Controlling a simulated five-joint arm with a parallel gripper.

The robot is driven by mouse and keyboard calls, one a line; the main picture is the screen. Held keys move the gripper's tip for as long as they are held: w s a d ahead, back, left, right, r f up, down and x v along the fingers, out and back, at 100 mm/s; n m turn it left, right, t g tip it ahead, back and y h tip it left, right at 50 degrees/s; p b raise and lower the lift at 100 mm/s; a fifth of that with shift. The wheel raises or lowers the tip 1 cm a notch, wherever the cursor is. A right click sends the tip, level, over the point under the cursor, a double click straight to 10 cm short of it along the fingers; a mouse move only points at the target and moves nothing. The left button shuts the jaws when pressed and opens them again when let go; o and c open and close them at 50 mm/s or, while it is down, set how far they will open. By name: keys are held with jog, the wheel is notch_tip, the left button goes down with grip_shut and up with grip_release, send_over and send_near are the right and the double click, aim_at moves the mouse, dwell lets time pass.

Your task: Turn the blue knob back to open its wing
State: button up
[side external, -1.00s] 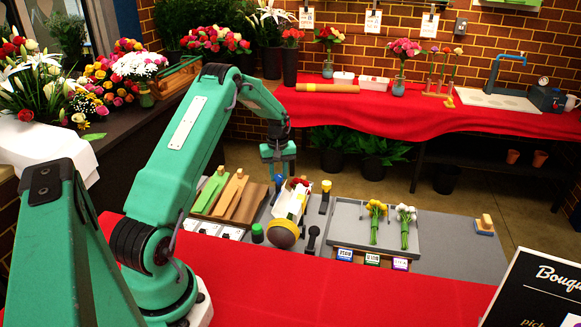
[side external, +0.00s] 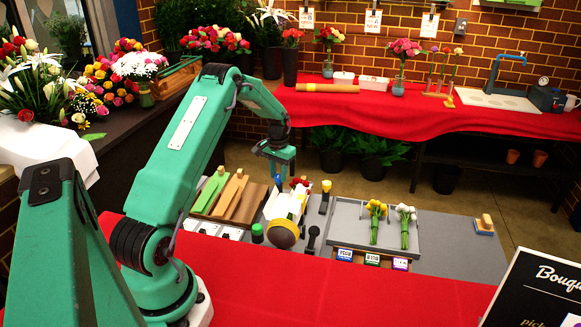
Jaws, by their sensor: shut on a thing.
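My gripper (side external: 278,176) is at the back of the white wrapping fixture in the middle of the table. Its jaws are shut on the blue knob (side external: 278,182), which is small and mostly hidden between the fingers. White wing panels (side external: 273,206) stand around red flowers (side external: 298,183) just below and right of my gripper. I cannot tell clearly how far the blue knob's wing is folded.
A yellow-topped post (side external: 326,186) stands right of the fixture, and a round olive-brown disc (side external: 283,235) in front. A grey tray (side external: 350,225) holds yellow and white bunches. Green and brown wooden pieces (side external: 230,197) lie left.

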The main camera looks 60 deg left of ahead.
aim_at(279, 176)
jog(key=shift+r+m, duration=0.1)
jog(key=shift+m, duration=0.2)
jog(key=o, duration=1)
jog(key=shift+c, duration=0.2)
jog(key=shift+r, duration=3.8)
jog(key=shift+d+r, duration=0.1)
jog(key=shift+r, duration=0.05)
